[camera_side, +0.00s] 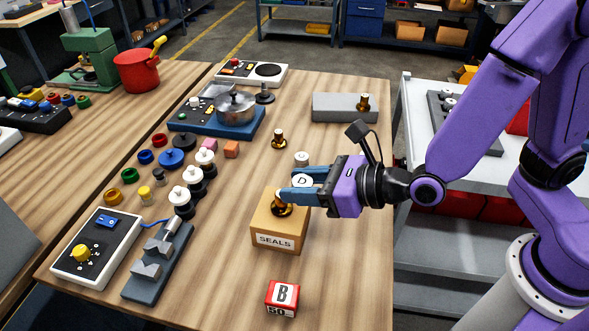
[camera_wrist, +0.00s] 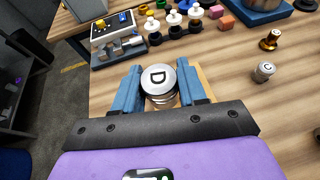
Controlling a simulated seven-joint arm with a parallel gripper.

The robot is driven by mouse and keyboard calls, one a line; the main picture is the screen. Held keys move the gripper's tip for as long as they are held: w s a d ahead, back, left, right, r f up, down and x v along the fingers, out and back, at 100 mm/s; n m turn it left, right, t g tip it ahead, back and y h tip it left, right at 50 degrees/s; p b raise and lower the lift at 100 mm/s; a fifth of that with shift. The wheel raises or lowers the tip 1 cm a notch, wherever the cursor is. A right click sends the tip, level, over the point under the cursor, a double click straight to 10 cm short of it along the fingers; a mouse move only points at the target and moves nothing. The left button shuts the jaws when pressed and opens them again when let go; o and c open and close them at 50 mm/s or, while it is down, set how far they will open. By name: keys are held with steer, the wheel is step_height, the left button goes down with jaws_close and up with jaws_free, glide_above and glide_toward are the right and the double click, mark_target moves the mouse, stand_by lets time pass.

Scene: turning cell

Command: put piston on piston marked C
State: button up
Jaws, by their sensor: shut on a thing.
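My gripper (camera_side: 285,184) has its blue fingers shut on a silver piston with a white top marked D (camera_side: 303,181). The D piston also shows between the fingers in the wrist view (camera_wrist: 158,78). It is over the tan SEALS box (camera_side: 275,240); I cannot tell whether it touches the box. The piston marked C (camera_wrist: 264,72) stands upright on the wooden table, right of my gripper in the wrist view. In the side view it is the small silver piston (camera_side: 301,158) just behind my gripper, its letter unreadable.
A brass-coloured piece (camera_side: 282,208) shows at the box's top, just below my fingers. Another brass piece (camera_side: 279,140) stands near the C piston. White-and-black knobs (camera_side: 193,176) stand at left.

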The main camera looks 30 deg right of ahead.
steer(key=w+d+r+m+t+h, duration=0.1)
steer(key=w+d+m+h, duration=0.25)
steer(key=d, duration=0.45)
steer(key=w+d+r+m+t+h, duration=0.1)
steer(key=w+d+r+m+h, duration=0.2)
steer(key=d, duration=0.6)
steer(key=h, duration=0.1)
glide_above(302, 156)
step_height(302, 156, down, 11)
steer(key=shift+s, duration=0.15)
steer(key=shift+a+f, duration=0.1)
steer(key=shift+f, duration=1.65)
steer(key=shift+f, duration=0.15)
steer(key=o, duration=1.1)
